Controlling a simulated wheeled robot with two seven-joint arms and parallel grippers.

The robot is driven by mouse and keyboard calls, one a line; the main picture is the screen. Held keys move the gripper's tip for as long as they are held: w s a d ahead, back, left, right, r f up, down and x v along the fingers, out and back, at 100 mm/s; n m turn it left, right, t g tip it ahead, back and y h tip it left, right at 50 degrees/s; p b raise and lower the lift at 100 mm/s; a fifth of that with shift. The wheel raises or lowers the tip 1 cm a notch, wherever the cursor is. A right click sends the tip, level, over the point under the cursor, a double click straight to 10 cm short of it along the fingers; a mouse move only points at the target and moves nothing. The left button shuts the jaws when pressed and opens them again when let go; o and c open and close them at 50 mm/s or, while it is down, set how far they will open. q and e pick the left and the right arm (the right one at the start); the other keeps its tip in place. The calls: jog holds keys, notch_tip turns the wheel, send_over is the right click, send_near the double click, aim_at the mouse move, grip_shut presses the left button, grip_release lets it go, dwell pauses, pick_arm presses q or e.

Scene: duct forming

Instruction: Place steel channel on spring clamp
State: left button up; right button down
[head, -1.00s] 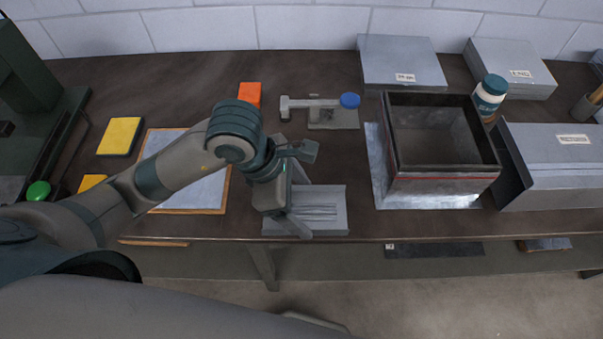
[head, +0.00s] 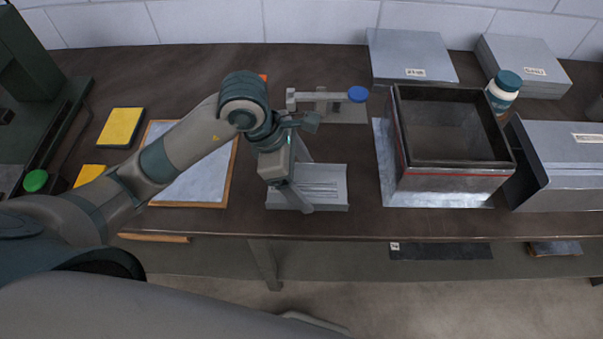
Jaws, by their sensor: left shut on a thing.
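The steel channel (head: 333,188) is a grey metal piece with a flat, grooved middle, near the front edge of the bench. My left gripper (head: 298,186) is shut on it at its left part, and the fingers hide some of it. I cannot tell whether it hangs just above the bench or touches it. The spring clamp (head: 346,112) lies behind it, a grey plate with a pale bar across it and a blue knob (head: 357,94) at the bar's right end. The channel and the clamp are apart. My right gripper is not in view.
An open dark box (head: 450,178) on a metal sheet stands to the right, with grey ducting (head: 565,165) beyond it. A wood-edged board (head: 205,188) lies left under my arm. Yellow blocks (head: 120,127) lie farther left. Bare bench separates channel and clamp.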

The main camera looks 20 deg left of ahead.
aim_at(302, 173)
pick_arm(q)
jog(key=w+f, duration=0.1)
jog(key=w+a+f+p, duration=0.1)
jog(key=w, duration=0.1)
jog(key=w+a+f, duration=0.1)
jog(key=w, duration=0.1)
jog(key=shift+w+f, duration=0.15)
jog(key=shift+f, duration=0.05)
jog(key=shift+f+p, duration=1.05)
jog(key=shift+f, duration=0.9)
